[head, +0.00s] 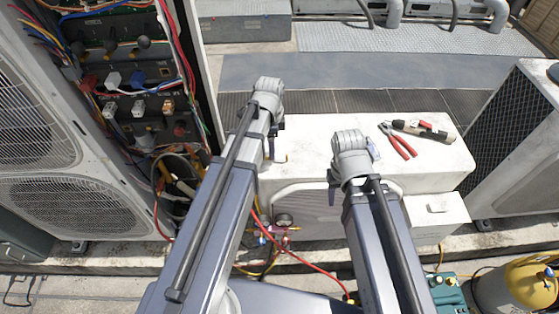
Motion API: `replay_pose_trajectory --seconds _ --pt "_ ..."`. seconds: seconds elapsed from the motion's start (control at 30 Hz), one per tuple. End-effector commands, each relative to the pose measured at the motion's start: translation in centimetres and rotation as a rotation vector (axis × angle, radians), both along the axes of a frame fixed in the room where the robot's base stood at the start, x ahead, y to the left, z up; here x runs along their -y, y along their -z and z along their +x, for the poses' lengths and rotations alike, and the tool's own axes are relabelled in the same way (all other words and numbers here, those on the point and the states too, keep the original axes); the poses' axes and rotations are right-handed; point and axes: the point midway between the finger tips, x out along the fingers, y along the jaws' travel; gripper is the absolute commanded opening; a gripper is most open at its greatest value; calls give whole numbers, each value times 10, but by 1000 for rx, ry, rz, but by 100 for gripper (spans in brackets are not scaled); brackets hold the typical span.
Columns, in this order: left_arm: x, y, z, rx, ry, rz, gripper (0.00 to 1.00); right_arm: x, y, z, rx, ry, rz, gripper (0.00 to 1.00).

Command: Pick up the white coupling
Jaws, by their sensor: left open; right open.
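I cannot pick out the white coupling with certainty. A small flat white piece (438,207) lies on the lower white box at the right, and a small pale blue-white piece (373,148) lies on the white unit's top, close by my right wrist. My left gripper (278,156) is over the left end of the white unit's top, partly hidden by its own arm, open with nothing seen in it. My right gripper (332,190) shows only as a small dark part beside its arm, near the unit's front edge. It is open, and most of it is hidden.
Red-handled pliers (399,141) and a dark-and-tan tool (423,130) lie on the white unit (313,130). An open wiring panel (130,75) stands left. A gauge with hoses (284,220) hangs in front. A yellow cylinder (528,284) stands lower right.

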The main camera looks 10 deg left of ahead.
Motion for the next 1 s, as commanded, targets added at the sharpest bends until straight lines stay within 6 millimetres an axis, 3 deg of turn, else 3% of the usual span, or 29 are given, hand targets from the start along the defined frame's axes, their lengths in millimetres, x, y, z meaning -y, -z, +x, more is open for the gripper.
replay_pose_trajectory --seconds 0.23,0.6,0.9,1.0 --pt "1 9 0 0 0 0 70 0 9 0 0 0 0 50" --pt "5 51 1 0 0 0 70 0 51 0 0 0 0 50" --pt "4 51 1 0 0 0 70 0 51 0 0 0 0 50" --pt "4 51 1 0 -1 0 58 0 51 0 0 0 0 50"
